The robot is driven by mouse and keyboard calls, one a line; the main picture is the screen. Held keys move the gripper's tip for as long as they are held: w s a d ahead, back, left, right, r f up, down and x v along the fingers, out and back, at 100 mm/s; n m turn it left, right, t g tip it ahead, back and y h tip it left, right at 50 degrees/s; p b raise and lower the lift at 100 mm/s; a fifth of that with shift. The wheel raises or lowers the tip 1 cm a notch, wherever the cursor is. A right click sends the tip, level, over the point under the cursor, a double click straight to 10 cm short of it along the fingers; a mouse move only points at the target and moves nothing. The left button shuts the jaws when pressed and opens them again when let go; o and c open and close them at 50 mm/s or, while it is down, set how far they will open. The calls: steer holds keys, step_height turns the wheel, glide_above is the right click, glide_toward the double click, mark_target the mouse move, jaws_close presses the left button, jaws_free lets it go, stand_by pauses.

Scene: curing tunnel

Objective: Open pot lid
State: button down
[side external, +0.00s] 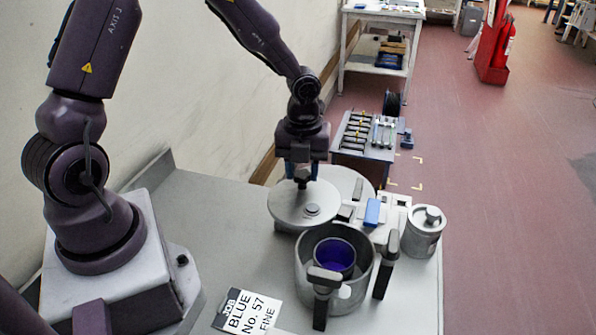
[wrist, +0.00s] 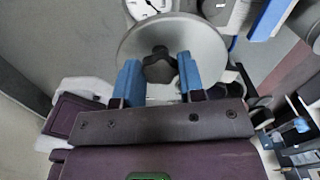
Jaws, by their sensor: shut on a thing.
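The pot (side external: 304,262) stands uncovered near the table's front, a grey cylinder with dark upright handles and a cup with a blue-purple inside (side external: 335,254) in it. The round grey lid (side external: 285,212) is off the pot, behind it and to its left in the side view. My gripper (side external: 302,182) is over the lid, pointing down. In the wrist view the blue fingers (wrist: 160,75) are shut on the dark star-shaped knob (wrist: 159,66) of the lid (wrist: 205,40). I cannot tell whether the lid touches what is below it.
A round grey plate (side external: 352,182) lies partly hidden behind the lid. A blue block (side external: 372,212) and a lidded canister (side external: 425,232) stand to the right. A printed card (side external: 248,311) lies at the front left. The table left of the pot (side external: 225,215) is clear.

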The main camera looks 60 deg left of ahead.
steer(key=shift+w+d+r+m, duration=0.1)
steer(key=shift+w+d+m, duration=0.05)
steer(key=shift+w+m, duration=0.15)
steer(key=c, duration=0.9)
jaws_free()
steer(key=shift+o, duration=0.9)
steer(key=shift+s, duration=0.1)
step_height(320, 180, up, 13)
